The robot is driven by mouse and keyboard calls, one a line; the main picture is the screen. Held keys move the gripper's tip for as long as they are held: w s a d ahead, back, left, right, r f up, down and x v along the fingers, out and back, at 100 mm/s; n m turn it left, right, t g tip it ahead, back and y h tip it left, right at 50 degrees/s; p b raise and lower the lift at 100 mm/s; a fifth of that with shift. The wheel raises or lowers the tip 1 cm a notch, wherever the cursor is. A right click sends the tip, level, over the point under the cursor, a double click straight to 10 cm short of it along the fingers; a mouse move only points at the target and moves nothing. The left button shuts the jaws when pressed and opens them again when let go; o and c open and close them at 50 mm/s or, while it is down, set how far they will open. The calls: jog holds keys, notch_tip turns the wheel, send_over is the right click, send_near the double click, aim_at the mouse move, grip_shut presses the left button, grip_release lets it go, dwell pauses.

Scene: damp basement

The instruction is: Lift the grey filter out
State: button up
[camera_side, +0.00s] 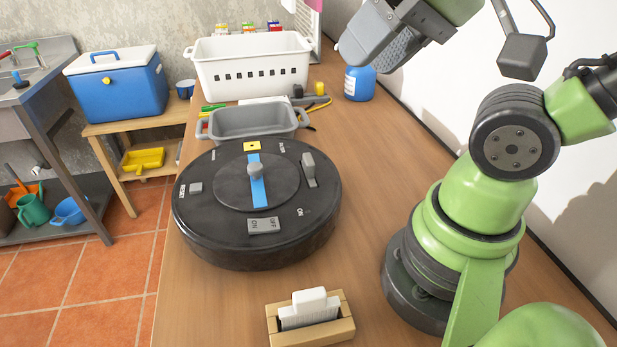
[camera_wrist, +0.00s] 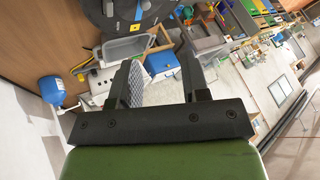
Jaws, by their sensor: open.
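A large black round unit (camera_side: 228,232) lies on the wooden bench, with a blue strip and knob at its centre, rocker switches and an upright grey tab (camera_side: 309,166) at its right. I cannot tell for certain which of these is the grey filter. My gripper (camera_side: 366,52) is high above the back right of the bench, apart from them. In the wrist view its jaws (camera_wrist: 157,62) are open and empty; part of the black unit (camera_wrist: 100,12) shows at the top.
A grey tub (camera_side: 252,124) sits right behind the unit, with a white basket (camera_side: 250,72) behind it. A blue bottle (camera_side: 359,83) stands below my gripper. The bench is clear right of the unit. A blue cooler (camera_side: 118,88) is on a lower stand at left.

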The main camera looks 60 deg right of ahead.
jog(key=o, duration=0.6)
jog(key=shift+c, duration=0.2)
